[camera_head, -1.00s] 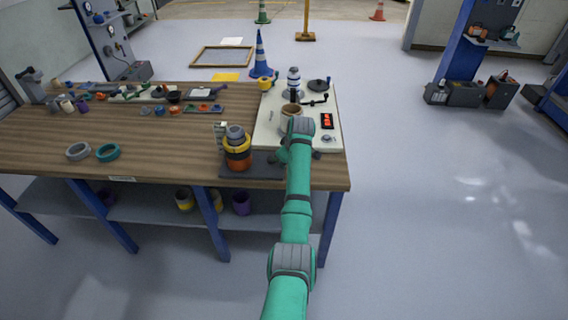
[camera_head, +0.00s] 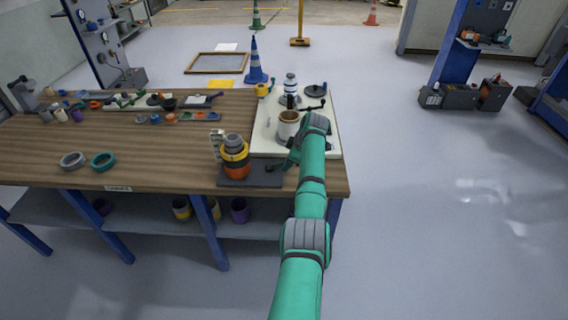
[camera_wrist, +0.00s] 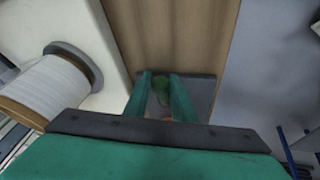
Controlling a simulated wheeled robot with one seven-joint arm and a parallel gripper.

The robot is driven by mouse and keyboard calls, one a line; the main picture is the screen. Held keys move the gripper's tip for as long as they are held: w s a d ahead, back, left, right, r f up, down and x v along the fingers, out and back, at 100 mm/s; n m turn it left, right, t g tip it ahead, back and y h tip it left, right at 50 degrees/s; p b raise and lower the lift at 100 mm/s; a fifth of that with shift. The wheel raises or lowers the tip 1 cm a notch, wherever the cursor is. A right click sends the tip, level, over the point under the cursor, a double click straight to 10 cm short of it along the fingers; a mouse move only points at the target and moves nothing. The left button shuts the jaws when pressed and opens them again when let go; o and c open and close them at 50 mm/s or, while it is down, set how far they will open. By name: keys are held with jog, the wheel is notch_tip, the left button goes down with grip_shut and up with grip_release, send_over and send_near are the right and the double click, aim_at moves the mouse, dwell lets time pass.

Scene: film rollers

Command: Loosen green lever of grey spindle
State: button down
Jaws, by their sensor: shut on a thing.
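In the wrist view my gripper (camera_wrist: 163,93) has its two green fingers closed around a small green piece (camera_wrist: 162,84), which looks like the green lever. A dark grey surface and a small orange-red part show behind it. In the head view my gripper (camera_head: 290,158) is low at the front edge of the white panel (camera_head: 262,138), mostly hidden by my arm. A grey spindle cannot be made out clearly at the gripper. A white roll with a brown core (camera_head: 289,126) stands on the panel; in the wrist view it is left of my gripper (camera_wrist: 50,88).
An orange, yellow and grey stack (camera_head: 235,158) stands on a dark mat (camera_head: 250,177), left of my gripper. A striped spindle (camera_head: 291,86) and a crank (camera_head: 312,106) are at the panel's back. Grey and teal rings (camera_head: 103,162) lie on the wooden bench (camera_head: 150,172).

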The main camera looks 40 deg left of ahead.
jog(key=c, duration=1.5)
grip_release()
jog(key=v, duration=1.1)
jog(key=shift+f, duration=0.1)
